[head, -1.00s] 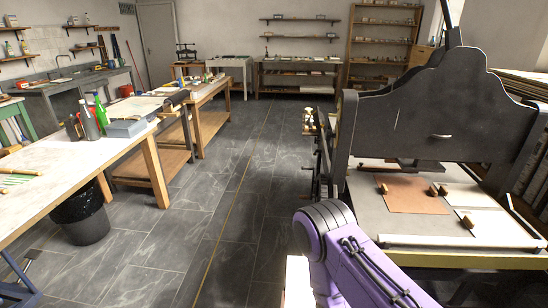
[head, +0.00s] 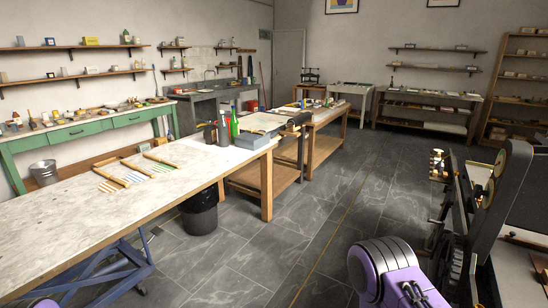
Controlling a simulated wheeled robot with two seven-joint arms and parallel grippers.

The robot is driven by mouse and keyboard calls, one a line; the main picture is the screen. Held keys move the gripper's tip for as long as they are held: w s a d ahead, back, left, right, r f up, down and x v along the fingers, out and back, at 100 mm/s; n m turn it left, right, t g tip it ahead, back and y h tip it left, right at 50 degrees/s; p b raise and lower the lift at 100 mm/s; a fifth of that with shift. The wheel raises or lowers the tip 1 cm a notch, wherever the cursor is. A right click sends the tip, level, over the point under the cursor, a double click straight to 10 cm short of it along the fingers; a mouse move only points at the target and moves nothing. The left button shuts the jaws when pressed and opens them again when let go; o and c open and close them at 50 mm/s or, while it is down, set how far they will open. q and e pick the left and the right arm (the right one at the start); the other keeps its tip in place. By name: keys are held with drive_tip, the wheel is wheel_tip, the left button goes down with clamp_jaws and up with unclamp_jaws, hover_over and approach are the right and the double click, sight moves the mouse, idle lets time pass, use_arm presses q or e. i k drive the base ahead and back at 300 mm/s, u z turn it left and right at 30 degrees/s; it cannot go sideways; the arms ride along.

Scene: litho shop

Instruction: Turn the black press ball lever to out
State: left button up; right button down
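The black press (head: 520,205) stands at the right edge, cut off by the frame. Its near side shows dark upright frame parts and a wheel-like part low down (head: 447,255). A round wooden-faced disc (head: 503,160) and small pale knobs (head: 437,160) show at its upper left. I cannot tell which part is the ball lever or how it is set. A purple and grey link of my arm is at the bottom right, in front of the press. Neither gripper is in view.
A long pale-topped worktable (head: 110,215) fills the left, with a black bin (head: 199,212) under its end. A wooden bench (head: 335,117) and a green table (head: 90,128) stand behind. Open tiled floor (head: 330,215) lies between the worktable and the press.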

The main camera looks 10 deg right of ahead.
sight(447, 202)
drive_tip(key=z, duration=0.35)
drive_tip(key=i, duration=2.55)
drive_tip(key=z, duration=1.4)
drive_tip(key=i, duration=1.15)
drive_tip(key=z, duration=1.7)
drive_tip(key=i, duration=0.45)
drive_tip(key=z, duration=0.35)
